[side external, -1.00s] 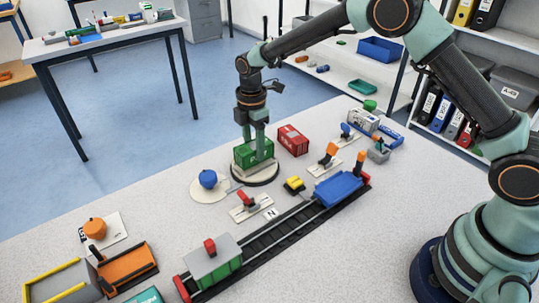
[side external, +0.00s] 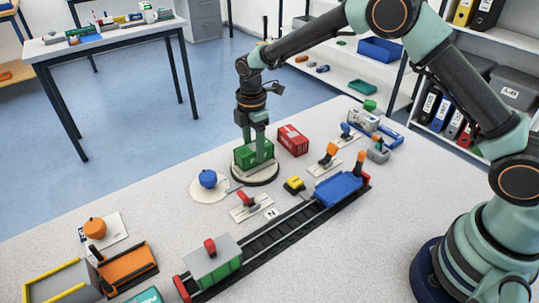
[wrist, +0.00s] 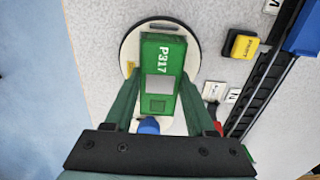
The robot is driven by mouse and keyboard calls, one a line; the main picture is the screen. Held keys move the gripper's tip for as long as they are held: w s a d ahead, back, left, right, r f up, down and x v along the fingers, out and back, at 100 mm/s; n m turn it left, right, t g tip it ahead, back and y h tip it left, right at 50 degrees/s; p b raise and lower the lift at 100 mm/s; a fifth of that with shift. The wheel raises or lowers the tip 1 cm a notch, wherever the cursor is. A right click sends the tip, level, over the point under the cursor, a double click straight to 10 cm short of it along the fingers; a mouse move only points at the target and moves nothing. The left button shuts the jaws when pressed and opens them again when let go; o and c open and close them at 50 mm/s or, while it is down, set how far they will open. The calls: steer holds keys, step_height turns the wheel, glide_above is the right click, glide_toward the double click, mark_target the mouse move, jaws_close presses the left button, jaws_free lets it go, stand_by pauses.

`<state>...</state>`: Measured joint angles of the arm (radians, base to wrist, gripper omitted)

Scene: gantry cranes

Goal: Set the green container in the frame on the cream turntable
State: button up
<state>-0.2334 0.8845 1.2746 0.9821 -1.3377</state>
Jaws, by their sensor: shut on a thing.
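The green container (side external: 254,152), marked P317 on top in the wrist view (wrist: 163,62), is at the cream turntable (side external: 262,181). My gripper (side external: 253,150) is shut on the container, with one finger at each long side. In the wrist view the round cream turntable (wrist: 131,52) shows around and beneath the container. The frame on the turntable is mostly hidden by the container and my fingers, so I cannot tell how fully the container sits in it.
A red container (side external: 292,140) stands just behind and right of the turntable. A blue knob (side external: 208,179) on a round cream base is close on the left.

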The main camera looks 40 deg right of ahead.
steer(key=shift+f, duration=0.65)
stand_by(0.9)
steer(key=o, duration=1.3)
steer(key=shift+o, duration=0.2)
steer(key=shift+r, duration=3.5)
steer(key=shift+r, duration=0.1)
